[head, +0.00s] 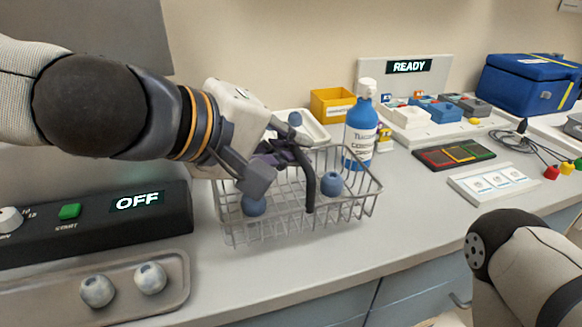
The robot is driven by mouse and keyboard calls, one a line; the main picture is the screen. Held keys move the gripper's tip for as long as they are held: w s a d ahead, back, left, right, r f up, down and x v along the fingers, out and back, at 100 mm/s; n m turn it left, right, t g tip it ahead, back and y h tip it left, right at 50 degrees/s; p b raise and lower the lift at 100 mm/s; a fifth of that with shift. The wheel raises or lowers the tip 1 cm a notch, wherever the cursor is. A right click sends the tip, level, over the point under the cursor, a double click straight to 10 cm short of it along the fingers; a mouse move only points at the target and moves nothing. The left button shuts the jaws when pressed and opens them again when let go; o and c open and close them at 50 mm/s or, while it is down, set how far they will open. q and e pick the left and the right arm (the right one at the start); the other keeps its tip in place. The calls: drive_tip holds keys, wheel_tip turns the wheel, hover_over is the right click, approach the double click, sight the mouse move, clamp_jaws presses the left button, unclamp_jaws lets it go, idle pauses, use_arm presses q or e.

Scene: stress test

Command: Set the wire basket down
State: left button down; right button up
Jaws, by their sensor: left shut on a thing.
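The wire basket (268,230) is a grey open mesh basket with a dark handle (308,182), in the middle of the head view over the front part of the counter. My left gripper (277,163) reaches in from the left and is shut on the handle, hiding part of the basket's left and back side. The basket looks close to level. I cannot tell whether its bottom touches the counter. A blue ball (253,205) and another blue ball (332,183) are inside it. My right gripper is not in view; only part of my right arm shows at the lower right.
A white tray (318,132) and a yellow bin (332,104) are behind. A grey tray (178,300) with two pale balls lies front left. The counter (420,205) is clear right of the basket.

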sight(291, 202)
use_arm(q)
wheel_tip(291, 202, down, 3)
drive_tip(key=shift+f+b, duration=0.1)
drive_tip(key=shift+b, duration=0.25)
drive_tip(key=shift+r, duration=0.25)
drive_tip(key=shift+f, duration=0.15)
drive_tip(key=c, duration=1.7)
unclamp_jaws()
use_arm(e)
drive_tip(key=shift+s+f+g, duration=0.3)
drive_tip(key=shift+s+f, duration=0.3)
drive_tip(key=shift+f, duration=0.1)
